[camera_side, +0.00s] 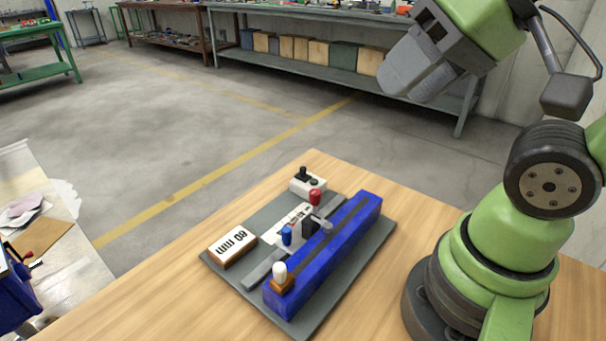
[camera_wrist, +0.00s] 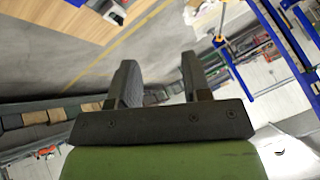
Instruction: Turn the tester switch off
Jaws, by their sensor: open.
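The tester, a dark grey base plate (camera_side: 345,283) with a long blue block (camera_side: 333,250) on it, lies on the wooden table. A red knob (camera_side: 315,197) and a blue knob (camera_side: 287,234) stand near the middle. My gripper (camera_side: 412,85) is raised high to the right, well apart from the tester. In the wrist view my gripper (camera_wrist: 158,75) is open with nothing between its fingers.
A block marked "80 mm" (camera_side: 232,245) sits at the plate's left edge, and a white-topped peg (camera_side: 280,273) stands at the near end. The wooden table (camera_side: 150,299) is clear left of the plate. Workbenches (camera_side: 330,70) stand far behind.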

